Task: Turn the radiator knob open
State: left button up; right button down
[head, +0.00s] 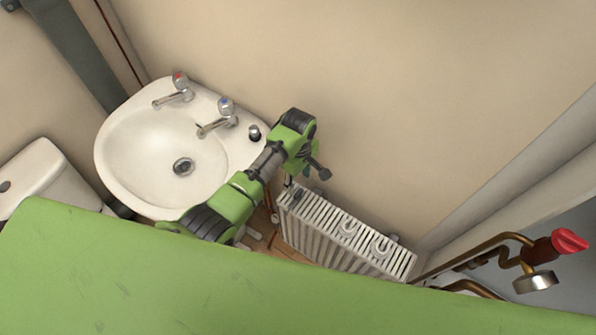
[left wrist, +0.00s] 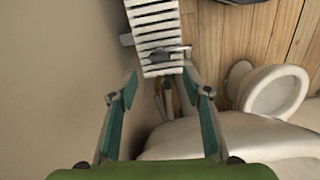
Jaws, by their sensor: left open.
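The white ribbed radiator (head: 345,240) stands low against the wall in the head view. Its slatted top also shows in the left wrist view (left wrist: 155,30). I cannot make out the radiator knob for certain. A small grey metal part (left wrist: 165,50) shows at the radiator's near end. My left gripper (head: 318,172) hangs above the left end of the radiator, apart from it. In the left wrist view, its two teal-padded fingers (left wrist: 160,84) are spread with nothing between them. Pipe-like parts show farther below, beyond the fingers. My right gripper is not in view.
A white washbasin (head: 135,150) with two taps is close on the left of my left arm. A white toilet (left wrist: 275,92) stands on the wooden floor (left wrist: 225,35). Copper pipes (head: 490,245) with a red knob (head: 569,241) are at the right. The wall above the radiator is bare.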

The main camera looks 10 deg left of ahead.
pick_arm(q)
jog(key=shift+r, duration=2)
